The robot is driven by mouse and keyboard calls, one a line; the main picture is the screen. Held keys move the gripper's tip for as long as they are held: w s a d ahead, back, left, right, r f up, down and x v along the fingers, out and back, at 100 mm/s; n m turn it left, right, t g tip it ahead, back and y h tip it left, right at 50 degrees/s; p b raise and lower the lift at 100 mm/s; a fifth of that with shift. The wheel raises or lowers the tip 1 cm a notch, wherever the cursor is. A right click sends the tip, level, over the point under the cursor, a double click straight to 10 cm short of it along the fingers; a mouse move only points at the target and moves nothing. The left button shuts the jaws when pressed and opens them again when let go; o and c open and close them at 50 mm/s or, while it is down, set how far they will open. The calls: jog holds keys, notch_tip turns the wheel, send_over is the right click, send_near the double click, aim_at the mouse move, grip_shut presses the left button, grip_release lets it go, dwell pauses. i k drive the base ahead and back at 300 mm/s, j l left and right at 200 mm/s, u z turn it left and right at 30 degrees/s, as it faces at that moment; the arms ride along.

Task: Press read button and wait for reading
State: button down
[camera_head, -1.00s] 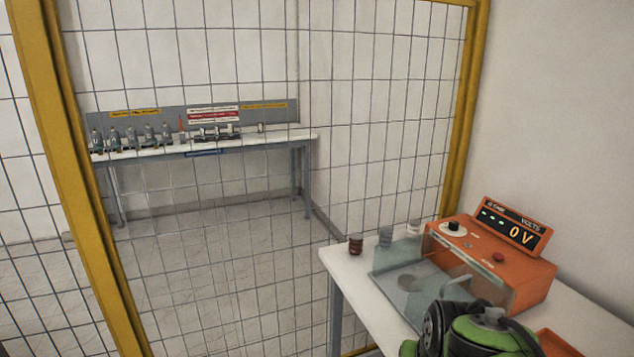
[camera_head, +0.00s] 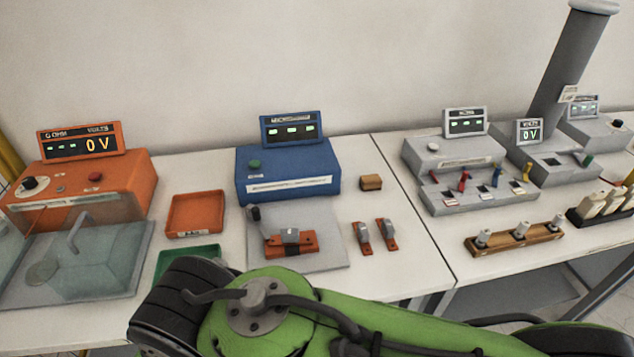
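A blue meter (camera_head: 290,180) stands on the white bench with a green button (camera_head: 254,164) on its top. Its display (camera_head: 291,130) shows only dashes. In front of it, a grey plate (camera_head: 325,252) bears a copper-coloured piece (camera_head: 291,244) with a grey clamp on it. An orange meter (camera_head: 120,185) at the left has a red button (camera_head: 95,177), a black knob and a display reading dashes and 0 V. Which button is the read button cannot be told, as the small labels are illegible. My green arm crosses the lower front; my gripper is out of view.
A clear-lidded test chamber (camera_head: 90,260) stands at the left. Orange (camera_head: 196,214) and green (camera_head: 190,258) trays, a small brown block (camera_head: 371,182) and two loose clamps lie near the blue meter. Grey meters (camera_head: 455,168) with coloured leads and a wooden rack (camera_head: 515,239) stand at the right.

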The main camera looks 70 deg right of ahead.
aim_at(255, 164)
jog(key=z, duration=2.15)
